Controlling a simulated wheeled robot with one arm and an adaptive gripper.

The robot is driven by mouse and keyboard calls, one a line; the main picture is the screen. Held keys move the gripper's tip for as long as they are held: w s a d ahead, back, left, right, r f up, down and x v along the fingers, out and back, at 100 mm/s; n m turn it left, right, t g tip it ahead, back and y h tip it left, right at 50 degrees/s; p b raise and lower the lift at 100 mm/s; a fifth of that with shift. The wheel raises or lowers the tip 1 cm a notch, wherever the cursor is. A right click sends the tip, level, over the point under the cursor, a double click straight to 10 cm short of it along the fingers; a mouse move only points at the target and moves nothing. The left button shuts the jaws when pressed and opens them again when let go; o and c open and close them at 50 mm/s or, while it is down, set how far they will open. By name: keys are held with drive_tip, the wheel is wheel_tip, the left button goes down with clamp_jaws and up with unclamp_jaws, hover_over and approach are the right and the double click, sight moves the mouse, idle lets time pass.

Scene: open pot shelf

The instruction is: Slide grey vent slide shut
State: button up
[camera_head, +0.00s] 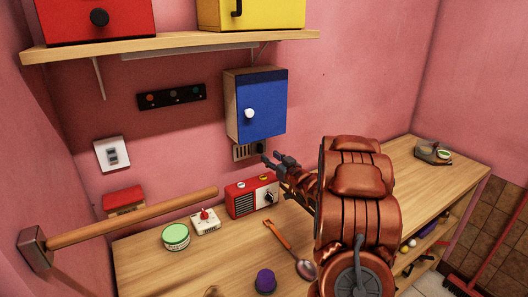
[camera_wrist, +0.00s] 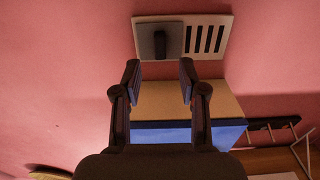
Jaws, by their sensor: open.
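The vent is a pale plate (camera_head: 241,153) on the pink wall just under the blue cabinet; its grey slide (camera_head: 260,147) is at the right end there. In the wrist view, which looks upside down, the plate (camera_wrist: 226,24) is at the top. The grey slide (camera_wrist: 147,42) with a dark knob (camera_wrist: 160,44) covers its left part, and several dark slots (camera_wrist: 205,39) show uncovered to the right. My gripper (camera_head: 268,160) is open and empty in front of the vent; in the wrist view its fingertips (camera_wrist: 159,72) are just below the knob, apart from it.
A blue-fronted cabinet (camera_head: 261,106) hangs directly above the vent. A red radio (camera_head: 252,195) stands on the wooden counter below my gripper. A white dial box (camera_head: 205,222), green tin (camera_head: 176,236), ladle (camera_head: 281,240) and purple pot (camera_head: 265,280) are nearby. A hammer (camera_head: 130,217) shows at left.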

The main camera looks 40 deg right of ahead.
sight(262, 150)
drive_tip(key=shift+w+d+f+p, duration=0.1)
drive_tip(key=shift+w+p, duration=0.3)
drive_tip(key=shift+w, duration=1.05)
drive_tip(key=shift+w+d+p, duration=0.1)
drive_tip(key=shift+w+p, duration=0.25)
drive_tip(key=shift+w, duration=1.05)
drive_tip(key=shift+c, duration=0.3)
clamp_jaws()
